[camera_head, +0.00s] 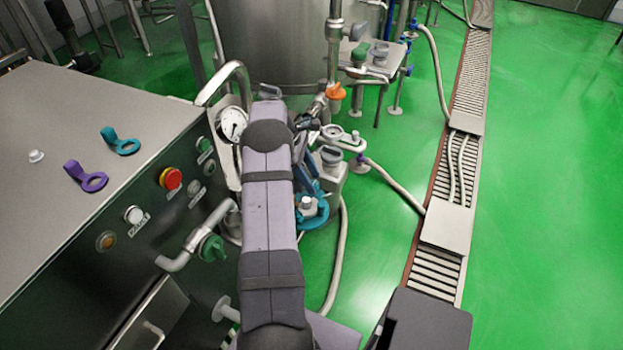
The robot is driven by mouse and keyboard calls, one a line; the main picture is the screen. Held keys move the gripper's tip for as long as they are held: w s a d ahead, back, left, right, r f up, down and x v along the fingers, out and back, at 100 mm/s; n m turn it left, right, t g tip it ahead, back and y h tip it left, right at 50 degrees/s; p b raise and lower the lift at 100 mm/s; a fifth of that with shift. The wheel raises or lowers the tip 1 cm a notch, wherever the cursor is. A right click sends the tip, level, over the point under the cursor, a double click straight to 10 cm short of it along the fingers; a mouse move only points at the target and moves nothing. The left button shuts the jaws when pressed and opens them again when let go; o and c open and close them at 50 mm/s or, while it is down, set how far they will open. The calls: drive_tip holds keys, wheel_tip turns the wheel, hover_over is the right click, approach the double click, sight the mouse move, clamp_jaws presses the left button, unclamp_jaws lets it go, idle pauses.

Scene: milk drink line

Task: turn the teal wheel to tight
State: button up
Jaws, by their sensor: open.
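The teal wheel (318,217) shows low to the right of my arm, with a pale hub in its middle. Its left part is hidden behind my lavender arm. My gripper (306,186) is just above the wheel, mostly hidden by my arm and among metal fittings. Its dark bluish fingers are open. I cannot tell whether they touch the wheel, or how far the wheel is turned.
A pressure gauge (233,123) and orange handle (335,91) are near my arm. The green floor is clear at right.

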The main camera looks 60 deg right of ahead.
drive_tip(key=v, duration=0.6)
drive_tip(key=shift+r+b, duration=0.35)
drive_tip(key=shift+b, duration=0.1)
drive_tip(key=shift+w+a, duration=0.1)
drive_tip(key=shift+w, duration=0.1)
drive_tip(key=w+a+f+n, duration=0.1)
drive_tip(key=w+a+f, duration=0.1)
drive_tip(key=a, duration=1.6)
drive_tip(key=s+a+r+m+t+y+p, duration=0.15)
drive_tip(key=a+r+p, duration=0.35)
drive_tip(key=a, duration=1.1)
drive_tip(key=a+r+m+t+p, duration=0.25)
drive_tip(key=a+r, duration=0.45)
drive_tip(key=a, duration=0.9)
wheel_tip(320, 180, down, 52)
drive_tip(key=b, duration=5.2)
drive_tip(key=shift+f, duration=0.15)
drive_tip(key=shift+w, duration=0.15)
